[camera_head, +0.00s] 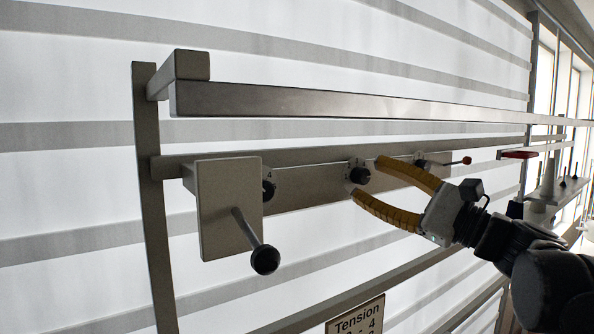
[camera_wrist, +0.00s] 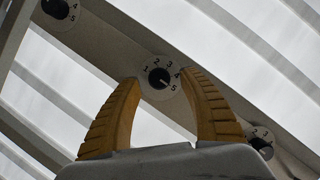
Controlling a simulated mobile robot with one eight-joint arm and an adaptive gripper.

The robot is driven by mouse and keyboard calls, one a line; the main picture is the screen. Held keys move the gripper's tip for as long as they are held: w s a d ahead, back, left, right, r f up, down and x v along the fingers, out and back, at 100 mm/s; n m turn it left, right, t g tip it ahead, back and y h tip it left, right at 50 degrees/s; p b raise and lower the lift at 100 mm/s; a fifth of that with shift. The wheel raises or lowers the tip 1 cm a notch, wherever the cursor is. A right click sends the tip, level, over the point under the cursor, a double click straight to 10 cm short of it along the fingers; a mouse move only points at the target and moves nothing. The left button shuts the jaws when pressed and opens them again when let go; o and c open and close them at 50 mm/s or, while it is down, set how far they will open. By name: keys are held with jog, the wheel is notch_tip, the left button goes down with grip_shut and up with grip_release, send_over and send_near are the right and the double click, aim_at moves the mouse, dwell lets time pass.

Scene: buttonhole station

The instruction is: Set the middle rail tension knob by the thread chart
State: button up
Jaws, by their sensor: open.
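The middle tension knob (camera_head: 359,175) is a black round knob on a white numbered dial, fixed to the grey rail (camera_head: 312,194). It also shows in the wrist view (camera_wrist: 158,77), with the numbers 1 to 5 around it. A pale mark on the knob seems to point toward the 5 side, but it is small. My gripper (camera_head: 367,177) has yellow ribbed fingers, open, with their tips on either side of the dial; I cannot tell whether they touch it. The thread chart (camera_head: 357,318), headed "Tension", is cut off at the bottom edge; only part of its figures shows.
Similar knobs sit on the rail to the left (camera_head: 268,187) and right (camera_head: 420,162). A grey box with a crank handle (camera_head: 265,260) sticks out at the left. A long bar (camera_head: 340,104) runs above the rail. A red-tipped lever (camera_head: 466,160) is at the right.

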jog(key=shift+w+a+r, duration=0.2)
jog(key=shift+w+a, duration=0.25)
jog(key=shift+a, duration=0.05)
grip_shut()
jog(key=shift+n, duration=0.4)
jog(key=n+g, duration=0.1)
jog(key=n, duration=0.3)
jog(key=shift+d+g, duration=0.1)
jog(key=shift+g, duration=0.3)
jog(key=shift+r+n+g+h+p, duration=0.1)
jog(key=shift+n+g+h+p, duration=0.25)
jog(key=shift+n, duration=0.85)
jog(key=shift+n+g+h+p, duration=0.15)
jog(key=shift+n+g, duration=0.4)
jog(key=shift+n, duration=0.65)
